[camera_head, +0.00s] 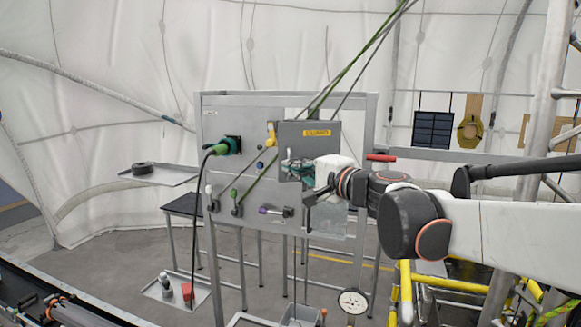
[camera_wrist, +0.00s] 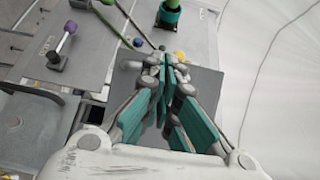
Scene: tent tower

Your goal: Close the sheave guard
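The grey sheave guard (camera_head: 325,146), a flat plate with a yellow label, is on the upper right of the grey panel board (camera_head: 225,125). Green and dark ropes run up behind its top. In the wrist view a grey plate (camera_wrist: 207,88), which looks like the guard, lies behind my fingers. My gripper (camera_head: 290,168) is in front of the guard's lower left part. In the wrist view my gripper (camera_wrist: 165,66) has its teal-padded fingers together at the tips, with nothing visible between them. Whether the tips touch the guard, and how far it is swung, I cannot tell.
A green plug with a black cable (camera_head: 220,149) is left of the guard. A clear sheet (camera_head: 330,222) hangs below my gripper. A round gauge (camera_head: 353,301) is low down.

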